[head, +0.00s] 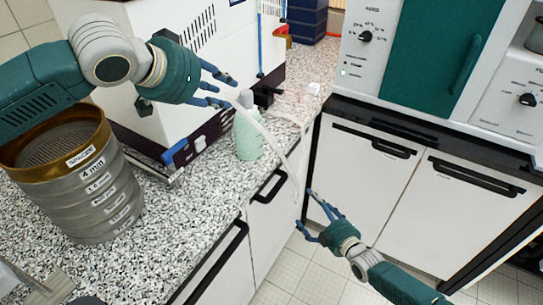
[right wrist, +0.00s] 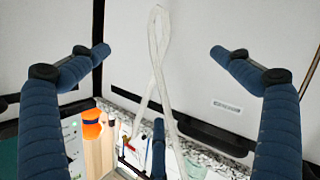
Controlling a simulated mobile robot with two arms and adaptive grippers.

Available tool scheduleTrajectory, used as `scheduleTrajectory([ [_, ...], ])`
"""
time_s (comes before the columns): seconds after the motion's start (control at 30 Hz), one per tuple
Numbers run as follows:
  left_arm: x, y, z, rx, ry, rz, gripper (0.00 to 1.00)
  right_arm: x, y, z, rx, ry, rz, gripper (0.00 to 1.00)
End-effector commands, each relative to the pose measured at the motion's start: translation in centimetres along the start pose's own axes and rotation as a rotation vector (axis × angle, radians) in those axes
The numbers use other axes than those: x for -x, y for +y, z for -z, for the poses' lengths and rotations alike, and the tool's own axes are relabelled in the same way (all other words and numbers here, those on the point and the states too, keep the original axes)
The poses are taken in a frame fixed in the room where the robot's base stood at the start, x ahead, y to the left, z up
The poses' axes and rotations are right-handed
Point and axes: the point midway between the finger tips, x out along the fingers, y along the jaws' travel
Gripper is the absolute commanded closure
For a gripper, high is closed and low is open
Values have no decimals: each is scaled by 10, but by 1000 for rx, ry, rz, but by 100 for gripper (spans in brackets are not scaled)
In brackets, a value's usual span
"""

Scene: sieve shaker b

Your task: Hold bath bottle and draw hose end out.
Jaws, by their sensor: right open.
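The pale green bath bottle (head: 247,138) stands upright on the counter near its front edge. A whitish hose (head: 274,143) runs from the bottle's top and hangs over the counter edge toward the floor. In the right wrist view the hose (right wrist: 164,70) shows as a narrow loop between my fingers. My left gripper (head: 233,92) is open at the bottle's top left, fingers apart; I cannot tell whether it touches the hose. My right gripper (head: 306,212) is open and empty, beside the low end of the hose, below the counter edge.
A stack of sieves (head: 82,190) stands on the speckled counter (head: 185,225) at the left. A white machine (head: 190,110) stands behind the bottle. White cupboards (head: 355,185) and a teal-doored oven (head: 415,55) fill the right side. The floor (head: 325,275) below is clear.

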Motion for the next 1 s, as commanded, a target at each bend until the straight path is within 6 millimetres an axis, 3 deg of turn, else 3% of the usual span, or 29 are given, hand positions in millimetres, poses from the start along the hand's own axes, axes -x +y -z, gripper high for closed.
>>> scheduleTrajectory([
  [0.03,0,0,0,0,0,0,69,-7,23,25,41,58,-25,0],
  [0.2,0,0,0,0,0,0,69,-15,85,105,166,237,-116,0],
  [0.3,0,0,0,0,0,0,69,-11,121,154,227,335,-183,0],
  [0.37,0,0,0,0,0,0,69,-6,133,182,207,381,-222,0],
  [0.5,0,0,0,0,0,0,69,1,132,219,17,395,-263,0],
  [0.67,0,0,0,0,0,0,69,9,125,250,-203,376,-266,0],
  [1.0,0,0,0,0,0,0,69,26,77,291,-567,268,-143,0],
])
